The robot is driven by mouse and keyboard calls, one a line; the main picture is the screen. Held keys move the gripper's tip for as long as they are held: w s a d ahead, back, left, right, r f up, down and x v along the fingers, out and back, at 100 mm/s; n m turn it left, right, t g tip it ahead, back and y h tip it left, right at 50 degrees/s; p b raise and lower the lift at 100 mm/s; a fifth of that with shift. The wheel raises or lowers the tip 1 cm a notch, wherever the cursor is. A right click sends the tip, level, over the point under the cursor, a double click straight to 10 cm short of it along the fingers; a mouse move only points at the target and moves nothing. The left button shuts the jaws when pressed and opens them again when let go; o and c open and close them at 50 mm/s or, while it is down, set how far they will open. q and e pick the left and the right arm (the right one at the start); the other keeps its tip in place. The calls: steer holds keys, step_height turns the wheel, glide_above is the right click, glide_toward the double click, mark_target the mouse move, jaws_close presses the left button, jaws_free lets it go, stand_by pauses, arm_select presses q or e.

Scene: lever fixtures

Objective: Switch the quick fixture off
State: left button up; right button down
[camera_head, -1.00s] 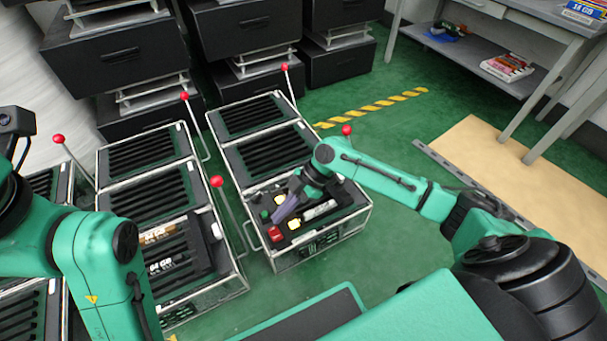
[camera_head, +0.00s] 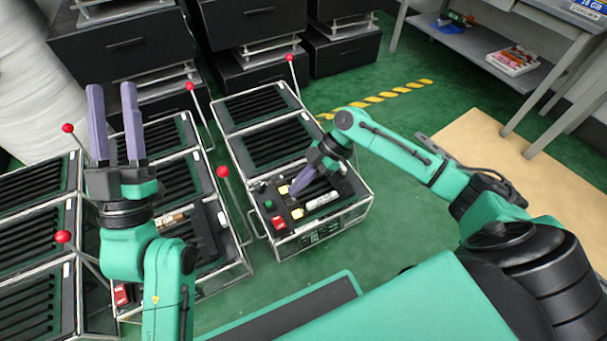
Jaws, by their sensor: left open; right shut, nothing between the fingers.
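The right-hand fixture (camera_head: 262,150) is a wire-framed box with black slotted bays. Its front bay has a red switch (camera_head: 279,223), a green button (camera_head: 269,204), yellow-lit parts and a white labelled stick (camera_head: 321,201). My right gripper (camera_head: 297,190) is shut and empty, its purple fingers pointing down over this bay; I cannot tell whether they touch anything. A red-knobbed lever (camera_head: 222,171) stands left of the bay. My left gripper (camera_head: 113,95) is open and empty, fingers up, in front of the middle fixture (camera_head: 207,285). Which fixture is the quick one cannot be told.
More red-knobbed levers (camera_head: 68,128) stand among the left fixtures, close to my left arm. Black cabinets (camera_head: 127,48) line the back. A grey desk (camera_head: 482,50) and tan board (camera_head: 490,150) are at right. Green floor is open between.

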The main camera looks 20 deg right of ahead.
arm_select(q)
step_height(320, 180, down, 11)
steer(key=w+d+n+g+y, duration=0.1)
steer(key=g+y, duration=0.1)
steer(key=g, duration=0.1)
steer(key=shift+w+d+p, duration=0.25)
steer(key=shift+p, duration=0.2)
arm_select(e)
steer(key=v, duration=0.2)
steer(key=shift+w+d+r, duration=0.2)
steer(key=shift+d+r, duration=0.05)
steer(key=shift+d, duration=0.05)
